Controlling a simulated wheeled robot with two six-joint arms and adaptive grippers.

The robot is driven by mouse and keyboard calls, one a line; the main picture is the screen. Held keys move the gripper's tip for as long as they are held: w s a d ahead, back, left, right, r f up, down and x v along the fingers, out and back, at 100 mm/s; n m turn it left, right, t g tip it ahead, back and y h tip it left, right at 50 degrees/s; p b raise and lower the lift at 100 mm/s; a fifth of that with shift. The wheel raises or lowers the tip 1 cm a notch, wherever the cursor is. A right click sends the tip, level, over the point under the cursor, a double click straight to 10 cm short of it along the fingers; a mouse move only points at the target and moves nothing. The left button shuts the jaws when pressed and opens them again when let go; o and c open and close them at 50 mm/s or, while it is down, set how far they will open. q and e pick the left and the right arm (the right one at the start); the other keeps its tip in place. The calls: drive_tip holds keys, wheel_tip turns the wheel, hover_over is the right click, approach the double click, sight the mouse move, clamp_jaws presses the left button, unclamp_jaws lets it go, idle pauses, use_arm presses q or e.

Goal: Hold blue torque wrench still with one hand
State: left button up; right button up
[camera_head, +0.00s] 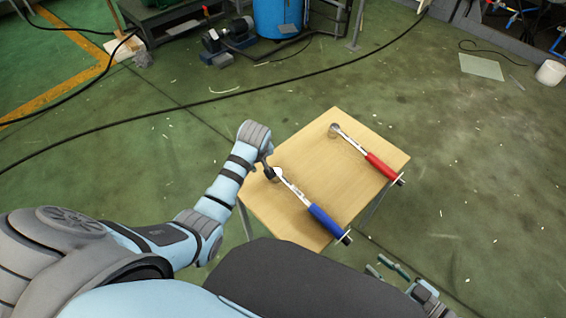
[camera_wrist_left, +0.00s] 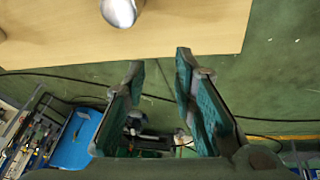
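The blue torque wrench (camera_head: 321,216) lies on the wooden table, its blue handle toward the front edge and its metal head toward the back left. My left gripper (camera_head: 269,174) is at the table's left edge, close beside that head. In the left wrist view its two green-padded fingers (camera_wrist_left: 159,62) are apart with nothing between them. A rounded metal end (camera_wrist_left: 120,10), apparently the wrench head, shows above them at the top edge. Whether the gripper touches the wrench cannot be told. My right gripper (camera_head: 377,265) is low at the right, in front of the table, its fingers apart and empty.
A red-handled torque wrench (camera_head: 372,158) lies on the right part of the wooden table (camera_head: 318,172). Bare table separates the two wrenches. A blue barrel (camera_head: 277,15) and a motor pump (camera_head: 226,37) stand behind. Black cables cross the green floor.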

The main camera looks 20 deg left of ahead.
sight(289, 185)
use_arm(q)
drive_tip(key=s+d+r+n+g+h, duration=0.2)
drive_tip(key=s+d+r+h, duration=0.1)
drive_tip(key=d+r, duration=0.55)
drive_tip(key=w+f, duration=0.1)
drive_tip(key=f, duration=0.4)
drive_tip(key=w+d+f, duration=0.1)
drive_tip(key=f, duration=0.4)
drive_tip(key=w+d+f, duration=0.1)
drive_tip(key=f, duration=0.4)
drive_tip(key=shift+d+f, duration=0.15)
clamp_jaws()
